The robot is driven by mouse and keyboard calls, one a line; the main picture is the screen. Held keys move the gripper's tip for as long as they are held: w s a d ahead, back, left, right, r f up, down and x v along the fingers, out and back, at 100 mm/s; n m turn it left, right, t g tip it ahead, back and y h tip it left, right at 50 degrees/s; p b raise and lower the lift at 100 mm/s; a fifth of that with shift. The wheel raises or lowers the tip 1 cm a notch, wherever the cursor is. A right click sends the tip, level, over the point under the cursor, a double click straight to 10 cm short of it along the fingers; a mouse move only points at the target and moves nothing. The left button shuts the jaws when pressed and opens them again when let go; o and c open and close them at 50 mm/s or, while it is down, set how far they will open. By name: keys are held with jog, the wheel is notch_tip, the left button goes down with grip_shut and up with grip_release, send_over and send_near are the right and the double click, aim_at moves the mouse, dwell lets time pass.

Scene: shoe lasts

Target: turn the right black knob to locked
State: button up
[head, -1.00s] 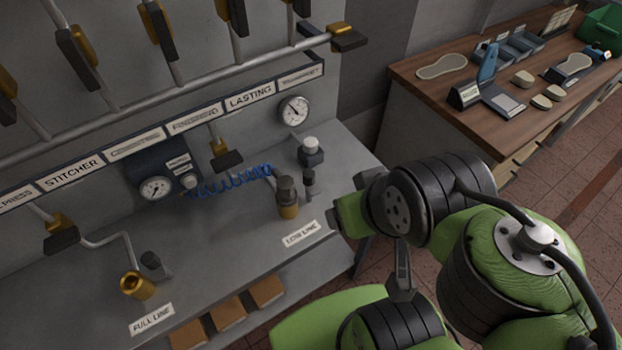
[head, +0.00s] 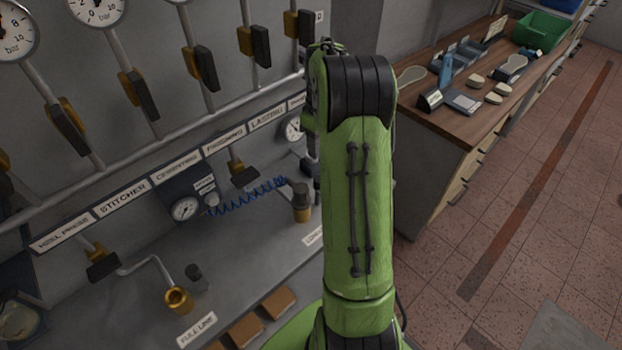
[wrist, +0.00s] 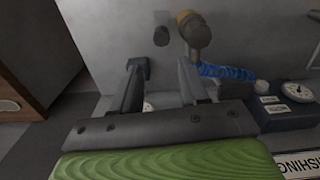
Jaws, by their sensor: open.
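In the wrist view my gripper (wrist: 162,76) is open and empty, with its two dark fingers apart above the grey bench. A small black knob (wrist: 160,36) stands just beyond the fingertips, apart from them, beside a dark-topped brass coupling (wrist: 188,20). It appears to be the right black knob. The other black knob (head: 195,276) is at the left, beside the brass fitting (head: 177,299) and the FULL LINE label (head: 197,331). The right knob's setting cannot be read.
A blue coiled hose (head: 248,197) runs from the coupling (head: 301,204) to a panel with a gauge (head: 186,208). Pipes with black-handled valves (head: 139,92) cross the wall above. A wooden bench (head: 455,118) with tools stands at the right. Open floor lies before it.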

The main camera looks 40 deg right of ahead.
notch_tip(320, 180, down, 13)
jog(key=shift+w+a+f, duration=0.1)
jog(key=shift+f, duration=0.05)
jog(key=c, duration=0.8)
jog(key=shift+o, duration=0.2)
jog(key=shift+m+b, duration=0.35)
jog(key=shift+m, duration=0.05)
jog(key=m+b, duration=0.1)
jog(key=m, duration=0.2)
jog(key=shift+m, duration=0.3)
jog(key=m+b, duration=0.1)
jog(key=m, duration=0.3)
jog(key=shift+m, duration=0.3)
jog(key=m+b, duration=0.1)
jog(key=m, duration=0.3)
jog(key=shift+m+b, duration=0.3)
jog(key=shift+m, duration=1.7)
